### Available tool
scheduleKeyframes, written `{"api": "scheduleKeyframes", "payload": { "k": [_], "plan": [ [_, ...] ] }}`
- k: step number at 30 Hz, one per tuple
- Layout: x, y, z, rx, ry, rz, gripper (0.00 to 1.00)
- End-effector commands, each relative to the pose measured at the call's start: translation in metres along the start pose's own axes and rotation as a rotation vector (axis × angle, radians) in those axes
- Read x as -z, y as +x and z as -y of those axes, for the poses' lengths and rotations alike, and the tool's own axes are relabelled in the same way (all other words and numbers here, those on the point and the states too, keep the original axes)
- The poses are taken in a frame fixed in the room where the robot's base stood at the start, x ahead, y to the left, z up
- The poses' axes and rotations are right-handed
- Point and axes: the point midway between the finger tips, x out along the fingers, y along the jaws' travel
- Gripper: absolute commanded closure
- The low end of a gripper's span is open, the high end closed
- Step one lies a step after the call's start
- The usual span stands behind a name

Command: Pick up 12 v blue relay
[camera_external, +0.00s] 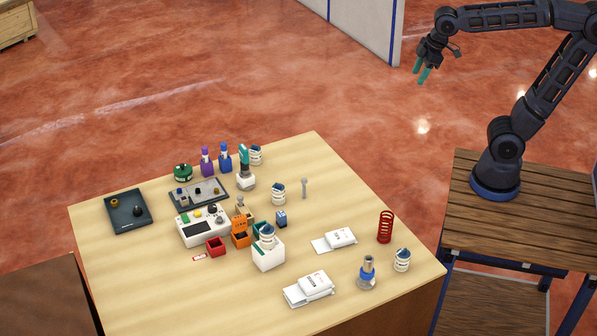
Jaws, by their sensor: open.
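A small blue block with a pale top (281,219), which looks like the 12 v blue relay, stands on the wooden table near its middle. Its label is too small to read. My gripper (422,76), with green fingers, hangs high at the upper right, beyond the table and far from the block. It is open and empty, fingers pointing down.
The table's (335,185) upper right is mostly clear.

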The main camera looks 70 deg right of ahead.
Motion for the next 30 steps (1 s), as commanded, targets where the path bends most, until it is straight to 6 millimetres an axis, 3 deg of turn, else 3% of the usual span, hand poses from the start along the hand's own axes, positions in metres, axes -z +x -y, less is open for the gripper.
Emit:
{"api": "scheduleKeyframes", "payload": {
  "k": [3, 14, 23, 30],
  "plan": [
    [0.040, 0.004, 0.004, 0.016, -0.130, 0.021, 0.53],
    [0.153, 0.027, 0.031, 0.068, -0.522, 0.064, 0.53],
    [0.241, 0.066, 0.074, 0.123, -0.844, 0.089, 0.53],
    [0.303, 0.107, 0.121, 0.173, -1.100, 0.102, 0.53]
  ]
}}
